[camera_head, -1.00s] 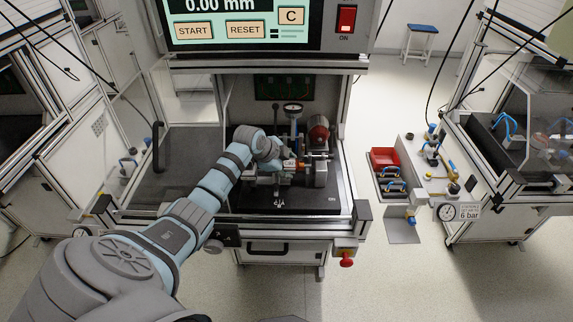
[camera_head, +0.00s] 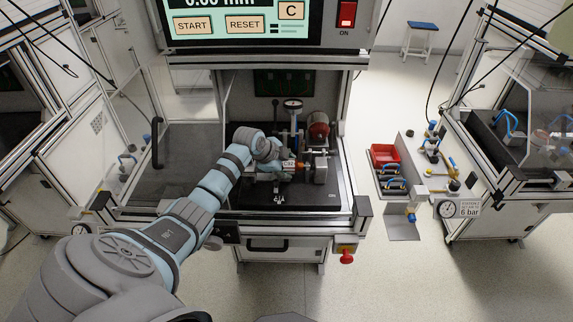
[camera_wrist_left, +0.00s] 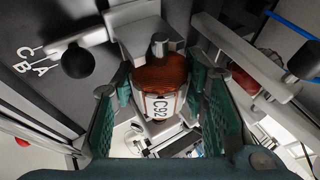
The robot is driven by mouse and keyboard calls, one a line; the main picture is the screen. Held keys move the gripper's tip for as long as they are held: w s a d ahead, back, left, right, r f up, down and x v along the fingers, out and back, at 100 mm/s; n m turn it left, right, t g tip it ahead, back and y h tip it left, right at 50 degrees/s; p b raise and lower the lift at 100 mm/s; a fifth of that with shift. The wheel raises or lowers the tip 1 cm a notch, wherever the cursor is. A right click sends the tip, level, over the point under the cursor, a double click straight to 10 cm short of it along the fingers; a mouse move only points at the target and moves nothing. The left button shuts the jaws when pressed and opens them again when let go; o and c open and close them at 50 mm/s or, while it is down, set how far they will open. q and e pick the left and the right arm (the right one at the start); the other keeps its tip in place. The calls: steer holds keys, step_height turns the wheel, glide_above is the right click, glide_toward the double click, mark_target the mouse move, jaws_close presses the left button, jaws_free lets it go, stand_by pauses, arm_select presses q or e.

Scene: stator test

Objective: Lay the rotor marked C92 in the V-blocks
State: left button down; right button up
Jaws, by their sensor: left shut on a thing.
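The rotor marked C92 (camera_wrist_left: 163,104) shows in the left wrist view, with copper windings, a white label and a steel shaft end. It lies between the green finger pads of my left gripper (camera_wrist_left: 160,112), which is shut on it. In the head view my left gripper (camera_head: 284,169) is inside the test bay, above the black base plate (camera_head: 255,200). The rotor's label (camera_head: 288,165) shows small there. Grey metal blocks (camera_head: 320,170) stand close to the rotor at the right. The V-blocks are largely covered by gripper and rotor, and I cannot tell whether the shaft touches them.
A dial gauge (camera_head: 293,104) on a stand and a red round part (camera_head: 318,125) are behind the gripper. A lever with a black ball (camera_wrist_left: 77,60) is near it. A red tray (camera_head: 384,154) and blue-handled parts stand right of the bay.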

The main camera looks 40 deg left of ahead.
arm_select(q)
steer(key=c, duration=0.9)
jaws_free()
steer(key=shift+o, duration=0.2)
steer(key=shift+s+r, duration=0.1)
steer(key=shift+s+r, duration=0.2)
steer(key=shift+r, duration=0.1)
steer(key=v, duration=1.1)
